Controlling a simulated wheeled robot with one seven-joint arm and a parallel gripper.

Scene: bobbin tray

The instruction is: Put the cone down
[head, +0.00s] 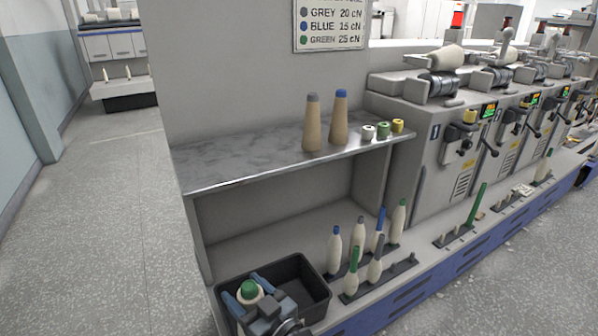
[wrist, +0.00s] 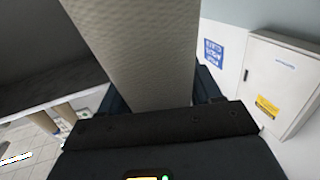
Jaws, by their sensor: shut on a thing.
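In the wrist view the cone's beige side (wrist: 145,50) fills the middle between my dark jaws (wrist: 150,98). In the head view the gripper and cone overlap the black bin (head: 310,290); how high above it they are is unclear. Two tan cones stand upright on the grey metal shelf, one grey-tipped (head: 312,125) and one blue-tipped (head: 339,120). The held cone's base is hidden.
The metal shelf (head: 225,165) is bare on its left half. Small white, green and yellow spools (head: 383,130) sit at its right. Several bobbins stand on a peg rack (head: 400,268) below. Winding machines (head: 470,140) line the right. A sign (head: 330,25) hangs above.

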